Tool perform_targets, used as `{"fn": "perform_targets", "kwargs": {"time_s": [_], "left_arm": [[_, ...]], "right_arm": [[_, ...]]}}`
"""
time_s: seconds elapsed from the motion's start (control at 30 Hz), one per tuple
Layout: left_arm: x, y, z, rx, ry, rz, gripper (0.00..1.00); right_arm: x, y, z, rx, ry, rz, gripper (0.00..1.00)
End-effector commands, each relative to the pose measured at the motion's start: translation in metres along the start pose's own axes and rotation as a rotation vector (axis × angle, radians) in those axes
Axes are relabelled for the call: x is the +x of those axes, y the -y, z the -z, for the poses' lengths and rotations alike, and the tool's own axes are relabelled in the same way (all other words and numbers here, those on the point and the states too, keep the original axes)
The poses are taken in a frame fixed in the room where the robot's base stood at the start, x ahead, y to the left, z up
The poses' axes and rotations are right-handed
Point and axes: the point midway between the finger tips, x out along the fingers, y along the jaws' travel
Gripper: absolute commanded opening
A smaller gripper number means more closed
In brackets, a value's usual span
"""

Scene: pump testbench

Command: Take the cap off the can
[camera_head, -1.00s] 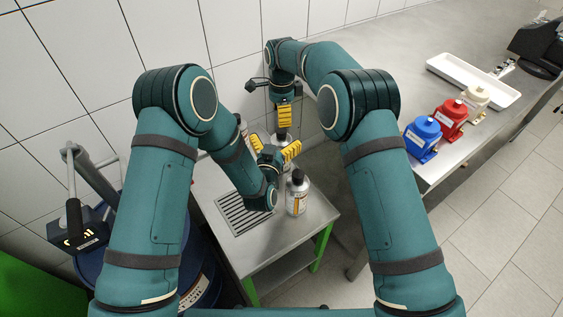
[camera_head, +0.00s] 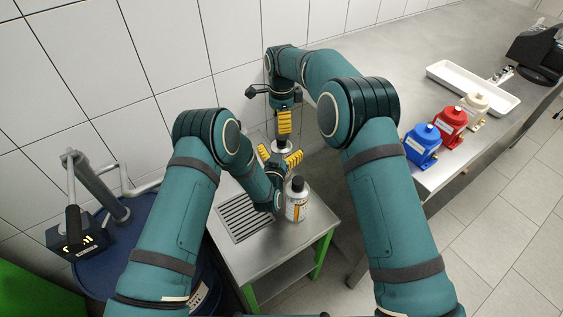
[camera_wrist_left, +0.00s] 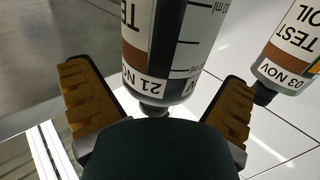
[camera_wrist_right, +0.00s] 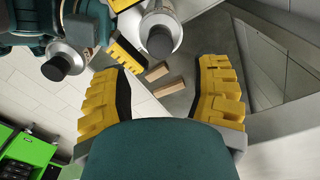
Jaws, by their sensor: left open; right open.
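The back can (camera_head: 283,146) is mostly hidden behind my grippers in the head view. The left wrist view shows it close up, labelled 21 NOV (camera_wrist_left: 178,45), and the right wrist view shows its black cap (camera_wrist_right: 160,42). My left gripper (camera_head: 279,157) is open, its fingers to either side of this can in the left wrist view (camera_wrist_left: 160,105); contact is not clear. My right gripper (camera_head: 284,124) is open, pointing down above it, and its empty fingers show in the right wrist view (camera_wrist_right: 162,88). A second black-capped can (camera_head: 297,203) stands upright in front.
The steel stand (camera_head: 265,258) has a slotted grate (camera_head: 245,217). A blue drum (camera_head: 145,235) stands left. On the right bench (camera_head: 430,45) are blue (camera_head: 422,145), red (camera_head: 450,124) and cream pumps (camera_head: 475,104) and a white tray (camera_head: 470,82). The tiled wall is close behind.

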Motion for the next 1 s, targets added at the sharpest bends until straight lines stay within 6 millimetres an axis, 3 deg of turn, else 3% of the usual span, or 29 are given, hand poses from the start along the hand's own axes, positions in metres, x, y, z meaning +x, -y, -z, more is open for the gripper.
{"fn": "perform_targets", "kwargs": {"time_s": [0.13, 0.47, 0.67, 0.8, 0.83, 0.87, 1.0], "left_arm": [[0.010, 0.000, 0.000, 0.000, 0.000, 0.000, 1.00], [0.013, 0.000, 0.000, 0.000, 0.001, 0.000, 1.00], [0.013, 0.000, 0.000, 0.000, 0.001, 0.000, 0.30], [0.012, 0.000, 0.000, 0.000, 0.001, 0.000, 0.29], [0.012, 0.000, 0.000, 0.000, 0.001, 0.000, 0.29], [0.012, 0.000, 0.000, 0.000, 0.001, 0.000, 0.29], [0.012, 0.000, 0.000, 0.000, 0.001, 0.000, 0.28]], "right_arm": [[0.000, 0.000, 0.000, 0.000, 0.000, 0.000, 0.61], [0.000, 0.000, 0.000, 0.000, 0.000, 0.000, 0.61], [0.000, 0.000, 0.000, 0.000, 0.000, 0.000, 0.61], [0.000, 0.000, 0.000, 0.000, 0.000, 0.000, 0.64], [0.000, 0.000, 0.000, 0.001, 0.000, 0.000, 0.54], [-0.002, 0.000, 0.000, 0.007, 0.000, 0.001, 0.54], [-0.024, 0.001, -0.001, 0.100, -0.001, 0.005, 0.54]]}}
